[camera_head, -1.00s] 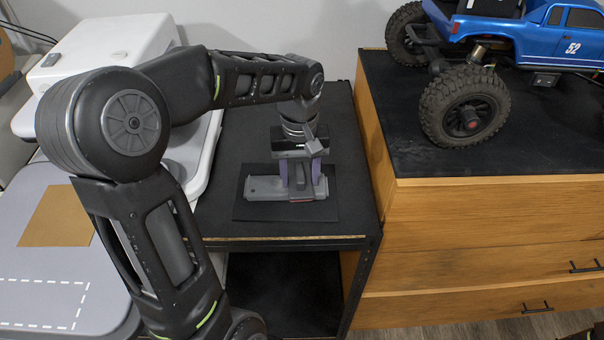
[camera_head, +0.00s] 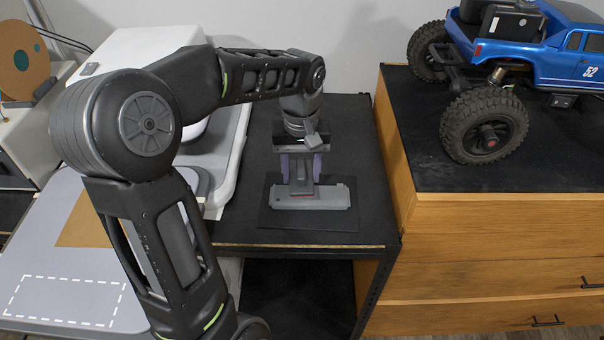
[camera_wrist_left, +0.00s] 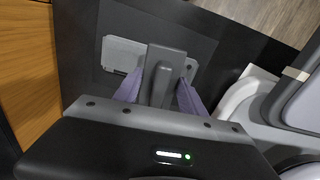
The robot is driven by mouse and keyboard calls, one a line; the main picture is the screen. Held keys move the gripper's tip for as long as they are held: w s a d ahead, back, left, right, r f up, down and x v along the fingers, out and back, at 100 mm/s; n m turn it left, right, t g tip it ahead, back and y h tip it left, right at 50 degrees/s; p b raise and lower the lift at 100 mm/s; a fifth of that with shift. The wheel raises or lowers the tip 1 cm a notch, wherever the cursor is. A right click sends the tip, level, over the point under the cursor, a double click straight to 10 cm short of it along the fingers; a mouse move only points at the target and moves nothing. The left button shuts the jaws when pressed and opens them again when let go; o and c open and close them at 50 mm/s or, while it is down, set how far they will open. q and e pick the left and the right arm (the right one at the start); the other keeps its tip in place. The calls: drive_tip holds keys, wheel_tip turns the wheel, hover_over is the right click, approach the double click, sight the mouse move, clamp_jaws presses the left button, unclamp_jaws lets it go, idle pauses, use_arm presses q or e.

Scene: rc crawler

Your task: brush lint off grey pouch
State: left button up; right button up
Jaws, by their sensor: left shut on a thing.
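The grey pouch (camera_head: 333,197) lies flat on a thin black mat (camera_head: 305,222) on the black stand. My left gripper (camera_head: 301,170), with purple fingers, is shut on a grey brush (camera_head: 303,184), held by its handle above the pouch. A thin red strip shows at the brush's lower edge, near the pouch's middle-left part. In the left wrist view the brush (camera_wrist_left: 165,72) stands between the fingers and hides part of the pouch (camera_wrist_left: 124,53). I cannot tell whether the brush touches the pouch. No lint can be made out. My right gripper is out of view.
A wooden drawer cabinet (camera_head: 480,232) with a blue crawler truck (camera_head: 560,62) stands right of the stand. A white machine (camera_head: 120,50) and a grey mat with a dashed white rectangle (camera_head: 68,300) are on the left. The stand's front top is clear.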

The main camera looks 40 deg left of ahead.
use_arm(q)
drive_tip(key=shift+r+p, duration=1.2)
drive_tip(key=shift+r, duration=0.65)
